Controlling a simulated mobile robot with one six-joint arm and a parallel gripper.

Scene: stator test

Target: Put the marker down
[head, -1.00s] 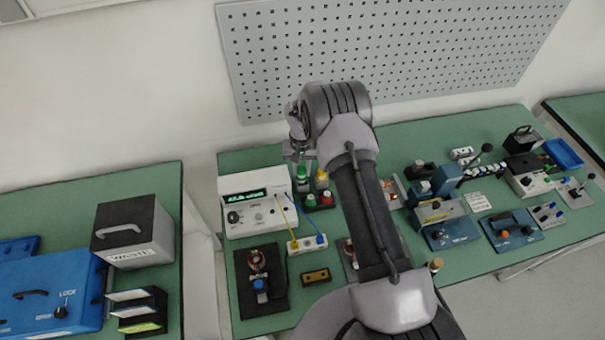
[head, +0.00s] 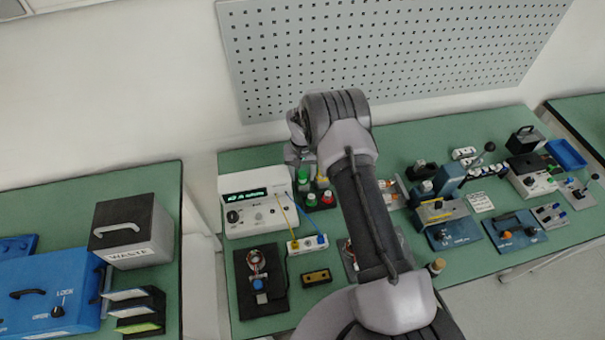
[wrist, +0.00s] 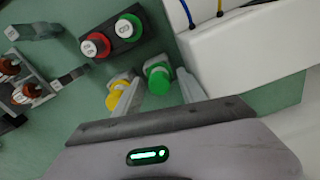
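A green-capped piece, which looks like a marker (wrist: 158,80), stands between the fingers of my gripper (wrist: 158,94) in the wrist view. The fingers look spread, with a gap on each side of it. In the head view its green top (head: 303,175) shows just under my gripper (head: 298,158). A yellow-capped piece (wrist: 117,98) stands close beside, partly behind the left finger. The lower part of the green piece is hidden by my gripper.
A black holder (wrist: 112,45) with a red and a green capped piece stands near the fingers. The white meter box (head: 254,207) is close by, with yellow and blue leads. A perforated panel (head: 400,50) rises behind the green bench (head: 400,145).

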